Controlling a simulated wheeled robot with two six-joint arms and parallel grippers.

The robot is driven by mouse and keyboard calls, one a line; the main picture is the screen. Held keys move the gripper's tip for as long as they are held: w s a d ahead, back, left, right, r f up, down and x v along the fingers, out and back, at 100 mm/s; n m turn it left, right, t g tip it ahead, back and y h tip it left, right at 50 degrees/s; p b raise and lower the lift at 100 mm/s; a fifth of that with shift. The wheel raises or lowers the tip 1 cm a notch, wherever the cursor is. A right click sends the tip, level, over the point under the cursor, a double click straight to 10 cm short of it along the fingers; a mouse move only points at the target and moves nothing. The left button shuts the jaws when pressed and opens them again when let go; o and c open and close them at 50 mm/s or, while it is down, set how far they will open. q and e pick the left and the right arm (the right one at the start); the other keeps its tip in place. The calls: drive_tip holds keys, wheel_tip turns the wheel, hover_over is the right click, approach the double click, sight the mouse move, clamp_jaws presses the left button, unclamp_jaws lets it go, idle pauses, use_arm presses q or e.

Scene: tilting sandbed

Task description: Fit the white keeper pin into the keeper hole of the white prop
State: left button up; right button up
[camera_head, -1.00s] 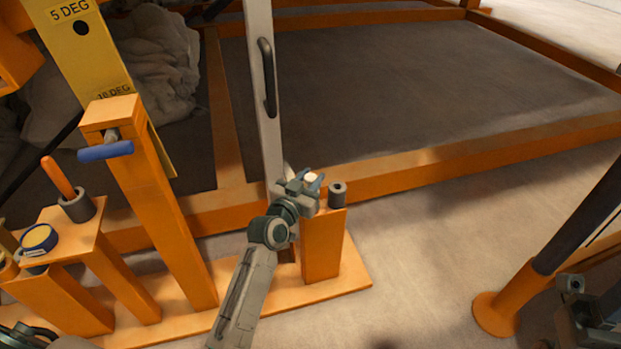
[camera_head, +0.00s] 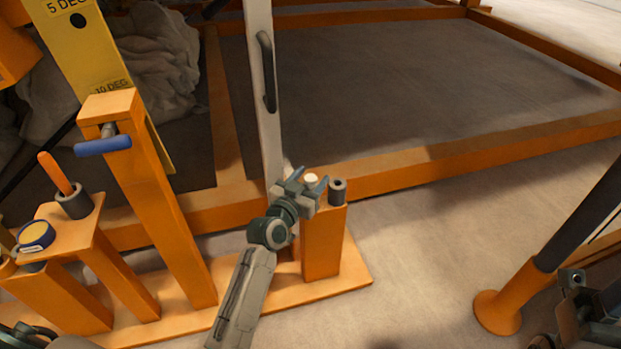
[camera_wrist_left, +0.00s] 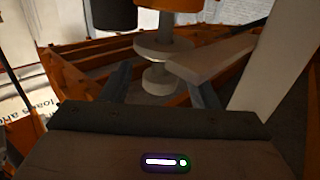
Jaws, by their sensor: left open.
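The white prop (camera_head: 262,110) stands upright with a dark handle on its face; it also shows at the right of the left wrist view (camera_wrist_left: 286,65). I cannot make out its keeper hole. The white keeper pin (camera_wrist_left: 157,80) has a wide flange and a smaller knob, at the orange post by the prop's foot. Its pale top (camera_head: 311,178) shows in the head view. My left gripper (camera_head: 309,182) is open, with one finger on each side of the pin and gaps visible in the wrist view. Dark parts at the lower right, probably my right gripper (camera_head: 582,312), are unclear.
A dark grey socket (camera_head: 338,191) sits on the short orange post (camera_head: 322,245) beside the pin. A taller orange post (camera_head: 150,190) with a blue handle (camera_head: 103,145) stands left. A yellow-blue round item (camera_head: 36,235) and an orange-handled tool (camera_head: 56,173) are further left.

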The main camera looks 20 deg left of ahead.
use_arm(q)
drive_tip(key=s+a+p, duration=0.1)
drive_tip(key=s+a, duration=0.1)
drive_tip(key=s, duration=0.8)
drive_tip(key=shift+s+p, duration=0.15)
drive_tip(key=shift+p, duration=0.15)
